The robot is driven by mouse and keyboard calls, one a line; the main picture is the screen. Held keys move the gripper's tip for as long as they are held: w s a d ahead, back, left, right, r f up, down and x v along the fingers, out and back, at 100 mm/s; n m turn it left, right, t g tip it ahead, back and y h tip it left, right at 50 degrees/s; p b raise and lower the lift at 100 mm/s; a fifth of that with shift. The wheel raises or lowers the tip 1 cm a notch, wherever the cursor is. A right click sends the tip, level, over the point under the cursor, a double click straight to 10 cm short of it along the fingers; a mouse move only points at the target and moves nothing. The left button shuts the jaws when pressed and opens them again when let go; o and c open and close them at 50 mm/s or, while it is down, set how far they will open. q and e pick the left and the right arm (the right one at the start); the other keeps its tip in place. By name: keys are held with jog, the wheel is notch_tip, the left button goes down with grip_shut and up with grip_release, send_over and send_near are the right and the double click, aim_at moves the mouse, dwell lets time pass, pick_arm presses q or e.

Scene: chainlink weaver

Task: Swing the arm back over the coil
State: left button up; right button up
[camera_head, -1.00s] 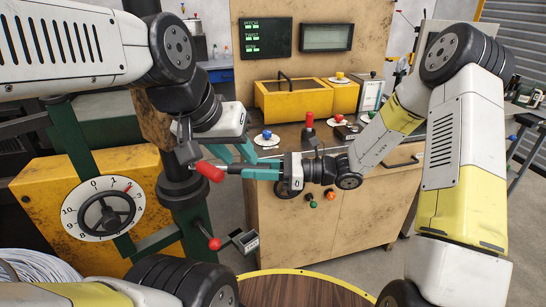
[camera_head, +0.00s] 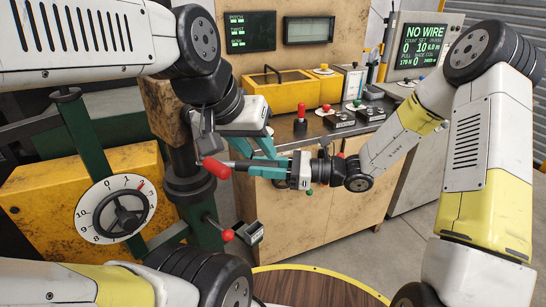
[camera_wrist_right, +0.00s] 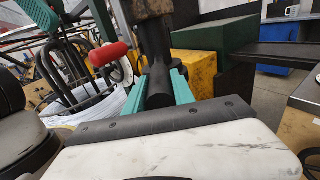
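A dark post (camera_head: 181,153) with a wide collar stands left of centre in the head view. A red grip (camera_head: 215,168) on a dark bar is beside it and also shows in the right wrist view (camera_wrist_right: 110,53). My left gripper (camera_head: 254,148) has its teal fingers apart, just above my right gripper. My right gripper (camera_head: 262,170) points left at the bar. In its wrist view, a dark shape lies between its fingers; I cannot tell whether they hold it.
A yellow machine (camera_head: 50,210) with a numbered dial (camera_head: 117,209) is at left. A second red knob (camera_head: 228,235) sits below the post. The wooden bench (camera_head: 340,200) carries a yellow box (camera_head: 275,95) and controls. A screen (camera_head: 425,47) reads NO WIRE. Grey floor is clear at right.

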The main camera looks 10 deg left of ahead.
jog(key=o, duration=0.4)
jog(key=shift+s, duration=0.4)
jog(key=shift+c, duration=0.2)
jog(key=shift+o, duration=0.2)
jog(key=shift+w, duration=0.1)
jog(key=shift+w, duration=0.1)
jog(key=d, duration=0.7)
jog(key=shift+w+d, duration=0.35)
